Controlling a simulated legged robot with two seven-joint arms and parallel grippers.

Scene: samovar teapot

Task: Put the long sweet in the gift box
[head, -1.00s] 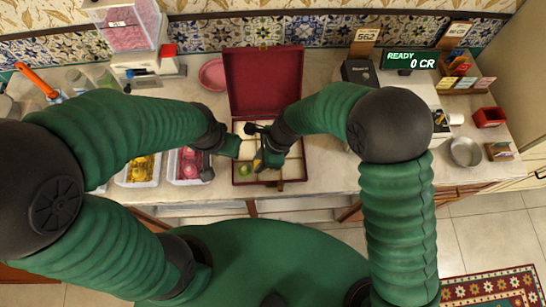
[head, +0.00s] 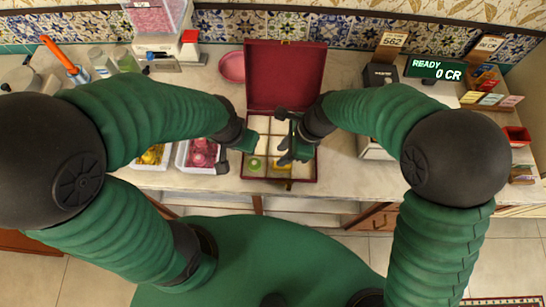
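The gift box (head: 313,165) stands open at the middle of the counter, its dark red lid (head: 285,75) raised at the back. Its pale inside is split into compartments. A round green sweet (head: 257,165) lies in the front left compartment. A yellow piece (head: 281,166) shows in the front middle, partly under my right gripper; I cannot tell if it is the long sweet. My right gripper (head: 284,138) is over the box, its fingers apart. My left gripper (head: 237,153) is at the box's left side, fingers apart, with nothing seen between them.
White trays of yellow sweets (head: 152,156) and pink sweets (head: 203,153) stand left of the box, partly behind my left arm. A pink plate (head: 232,66) lies behind. A card terminal (head: 380,74) and a display (head: 435,68) stand at the back right.

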